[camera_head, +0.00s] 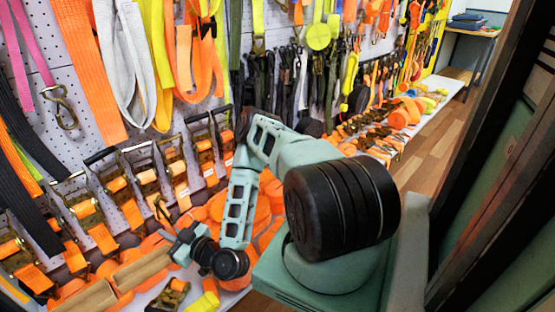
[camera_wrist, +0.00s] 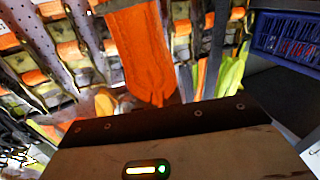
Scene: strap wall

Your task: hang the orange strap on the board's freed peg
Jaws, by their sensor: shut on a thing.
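My gripper (camera_head: 178,238) is low in front of the board, among ratchet straps and orange webbing. It is small in the head view, and its fingertips are hard to make out. In the wrist view, a wide orange strap (camera_wrist: 138,50) lies right in front of the gripper body, its lower end close to the dark front edge. My gripper is shut on what appears to be this strap. The white perforated board (camera_head: 92,75) stands at the left, crowded with hanging straps. I cannot pick out an empty peg.
Ratchet buckles with orange webbing (camera_head: 148,178) line the lower board. Loose orange straps (camera_head: 215,208) lie below them. A blue crate (camera_wrist: 285,38) shows at the wrist view's upper right. Wooden floor (camera_head: 432,150) is open at the right, beside a dark frame (camera_head: 490,130).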

